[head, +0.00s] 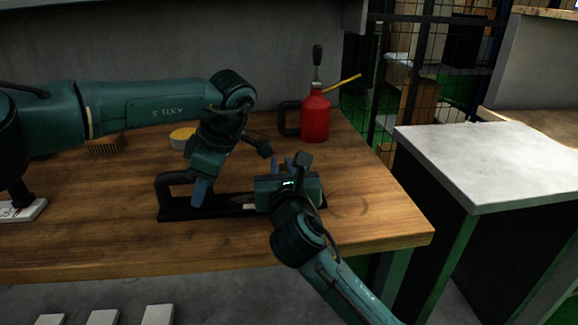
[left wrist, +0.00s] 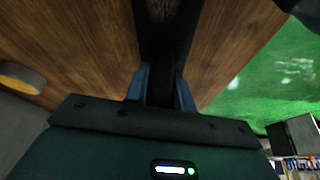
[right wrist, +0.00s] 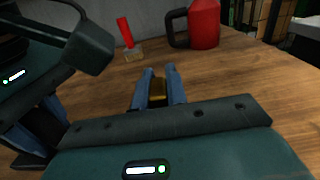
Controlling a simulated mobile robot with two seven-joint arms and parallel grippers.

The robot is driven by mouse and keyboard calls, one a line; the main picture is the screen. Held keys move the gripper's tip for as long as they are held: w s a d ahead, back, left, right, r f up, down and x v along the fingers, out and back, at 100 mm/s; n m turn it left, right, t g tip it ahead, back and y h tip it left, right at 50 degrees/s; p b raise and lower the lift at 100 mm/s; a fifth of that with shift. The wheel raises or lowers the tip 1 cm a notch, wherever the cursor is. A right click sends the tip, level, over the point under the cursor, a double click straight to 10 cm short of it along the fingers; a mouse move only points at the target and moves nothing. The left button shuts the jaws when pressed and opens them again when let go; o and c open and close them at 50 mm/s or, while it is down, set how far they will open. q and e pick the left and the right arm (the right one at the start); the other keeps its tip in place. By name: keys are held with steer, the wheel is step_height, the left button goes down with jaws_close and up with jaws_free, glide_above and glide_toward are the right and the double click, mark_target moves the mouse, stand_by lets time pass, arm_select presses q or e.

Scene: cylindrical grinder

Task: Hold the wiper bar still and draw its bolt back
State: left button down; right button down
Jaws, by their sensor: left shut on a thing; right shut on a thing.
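The black wiper bar (head: 232,211) lies along the wooden table, with a raised loop handle at its left end. My left gripper (head: 200,193) comes down over the bar from above and is shut on it. In the left wrist view the dark bar (left wrist: 160,35) runs between the two blue fingers. My right gripper (head: 283,164) is at the bar's right part, its body hiding much of that end. In the right wrist view it is shut on a brass-coloured piece, seemingly the bolt (right wrist: 157,90). A small pale piece shows on the bar left of my right gripper.
A red oil can (head: 316,117) with a yellow spout stands behind. A yellow-and-white round item (head: 183,136) and a brush (head: 105,146) lie at the back left. A red-handled tool (right wrist: 125,32) shows in the right wrist view. The table's front edge is clear.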

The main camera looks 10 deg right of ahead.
arm_select(q)
steer(key=shift+s+d+f, duration=0.1)
steer(key=shift+d, duration=0.1)
arm_select(e)
steer(key=c, duration=1.7)
jaws_free()
steer(key=shift+a, duration=0.25)
steer(key=o, duration=0.3)
steer(key=shift+d, duration=0.1)
arm_select(q)
steer(key=shift+a, duration=0.15)
arm_select(e)
steer(key=s, duration=1.2)
arm_select(q)
steer(key=c, duration=1.1)
jaws_free()
